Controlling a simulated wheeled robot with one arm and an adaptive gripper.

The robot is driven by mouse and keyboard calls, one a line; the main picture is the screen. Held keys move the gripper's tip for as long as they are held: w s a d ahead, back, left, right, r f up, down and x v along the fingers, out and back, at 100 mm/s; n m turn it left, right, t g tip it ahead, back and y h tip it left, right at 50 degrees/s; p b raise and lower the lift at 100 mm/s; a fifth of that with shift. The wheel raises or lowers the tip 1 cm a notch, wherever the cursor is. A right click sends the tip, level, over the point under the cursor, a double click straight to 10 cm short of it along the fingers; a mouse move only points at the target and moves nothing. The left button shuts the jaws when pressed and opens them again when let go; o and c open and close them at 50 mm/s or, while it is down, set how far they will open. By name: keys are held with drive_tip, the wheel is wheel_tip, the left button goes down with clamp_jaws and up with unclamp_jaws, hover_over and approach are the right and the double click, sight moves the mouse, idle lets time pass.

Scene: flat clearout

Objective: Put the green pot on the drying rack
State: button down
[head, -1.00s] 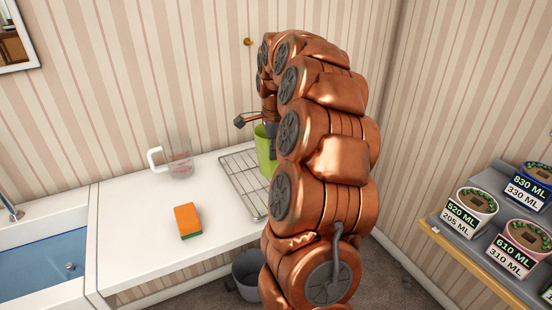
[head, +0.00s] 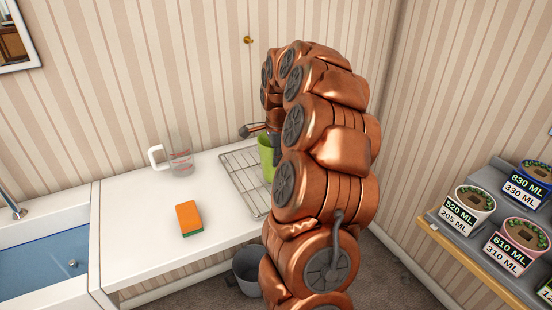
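The green pot (head: 267,160) is upright at the right side of the wire drying rack (head: 235,167), partly hidden behind my arm. My gripper (head: 264,135) is at the pot's rim, with a dark finger against the pot. It appears shut on the pot, though my arm hides part of the grip. The pot's base is at or just above the rack; I cannot tell whether it touches.
A clear measuring jug (head: 180,162) and an orange sponge (head: 188,218) stand on the white counter (head: 135,220). A sink (head: 45,265) is at left. A grey bin (head: 247,272) is below. Labelled pots (head: 474,203) fill a shelf at right.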

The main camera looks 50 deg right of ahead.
drive_tip(key=c, duration=1.3)
unclamp_jaws()
drive_tip(key=shift+r, duration=0.1)
drive_tip(key=r, duration=0.4)
drive_tip(key=r+b, duration=0.1)
drive_tip(key=r, duration=0.3)
drive_tip(key=s+r+b, duration=0.1)
drive_tip(key=r, duration=0.3)
drive_tip(key=shift+a, duration=0.35)
drive_tip(key=shift+a, duration=0.1)
drive_tip(key=s+a+f+n, duration=0.25)
drive_tip(key=a+n, duration=0.35)
drive_tip(key=a, duration=0.5)
drive_tip(key=s+a+f+n, duration=0.1)
drive_tip(key=s+a+n, duration=0.35)
drive_tip(key=a, duration=0.75)
drive_tip(key=s+a+f+n+g, duration=0.1)
drive_tip(key=s+a+f+n, duration=0.2)
drive_tip(key=s, duration=0.3)
drive_tip(key=s+a+f+n+g, duration=0.1)
drive_tip(key=s+a+f+n, duration=0.2)
drive_tip(key=s+a+n, duration=0.2)
drive_tip(key=s+a+f+n, duration=0.4)
drive_tip(key=s+n, duration=0.2)
drive_tip(key=s, duration=0.1)
drive_tip(key=shift+s+g+y, duration=0.3)
drive_tip(key=shift+s+g, duration=0.1)
